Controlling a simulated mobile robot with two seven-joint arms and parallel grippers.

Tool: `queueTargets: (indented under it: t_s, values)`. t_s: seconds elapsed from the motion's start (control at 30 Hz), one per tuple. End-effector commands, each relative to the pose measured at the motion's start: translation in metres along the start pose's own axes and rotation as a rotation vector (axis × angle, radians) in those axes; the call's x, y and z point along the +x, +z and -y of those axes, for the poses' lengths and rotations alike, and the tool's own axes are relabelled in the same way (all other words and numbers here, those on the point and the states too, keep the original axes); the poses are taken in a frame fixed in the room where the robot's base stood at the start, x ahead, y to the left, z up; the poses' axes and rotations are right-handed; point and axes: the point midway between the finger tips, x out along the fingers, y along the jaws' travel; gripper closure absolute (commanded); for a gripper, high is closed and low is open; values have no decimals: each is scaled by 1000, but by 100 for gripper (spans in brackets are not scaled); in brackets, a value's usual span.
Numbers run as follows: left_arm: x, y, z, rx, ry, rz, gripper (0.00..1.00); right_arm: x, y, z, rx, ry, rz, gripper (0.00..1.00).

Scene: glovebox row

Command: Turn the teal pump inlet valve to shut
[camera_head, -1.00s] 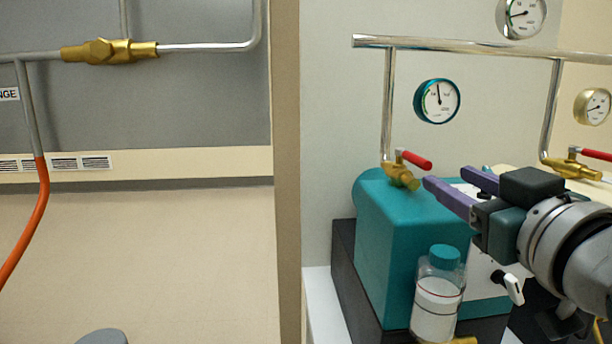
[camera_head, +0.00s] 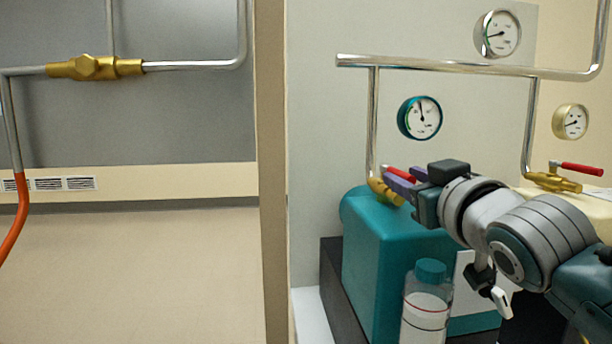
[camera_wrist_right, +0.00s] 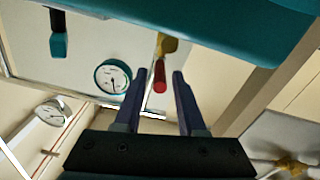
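The teal pump (camera_head: 395,240) stands at centre right. Its brass inlet valve (camera_head: 384,192) sits on top at the foot of a vertical steel pipe. The valve's red lever (camera_head: 401,174) points right and slightly down in the head view, partly hidden by my gripper. My right gripper (camera_head: 394,184) is at the lever with its purple fingers apart. In the right wrist view the red lever (camera_wrist_right: 159,76) shows between the tips of the open fingers (camera_wrist_right: 158,90), apparently with a gap on each side. My left gripper is not in view.
A teal-rimmed gauge (camera_head: 419,118) is on the wall above the pump. A teal-capped bottle (camera_head: 427,305) stands in front. Another brass valve with a red lever (camera_head: 576,168) is at right. A steel pipe (camera_head: 440,66) runs across above.

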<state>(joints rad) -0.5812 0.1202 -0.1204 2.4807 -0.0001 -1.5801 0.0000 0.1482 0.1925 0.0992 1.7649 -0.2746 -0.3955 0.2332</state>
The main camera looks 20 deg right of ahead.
Motion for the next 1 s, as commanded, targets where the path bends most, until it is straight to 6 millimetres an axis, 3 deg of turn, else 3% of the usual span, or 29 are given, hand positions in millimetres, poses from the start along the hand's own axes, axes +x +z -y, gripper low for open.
queueTargets:
  t_s: [0.03, 0.33, 1.0]
  values:
    - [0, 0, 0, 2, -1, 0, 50, 0, 0, 0, 0, 0, 0, 67]
    - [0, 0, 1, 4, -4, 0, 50, 0, 0, 0, 0, 0, 0, 100]
    - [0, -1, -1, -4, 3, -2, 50, 0, 0, 0, 1, -1, 0, 100]
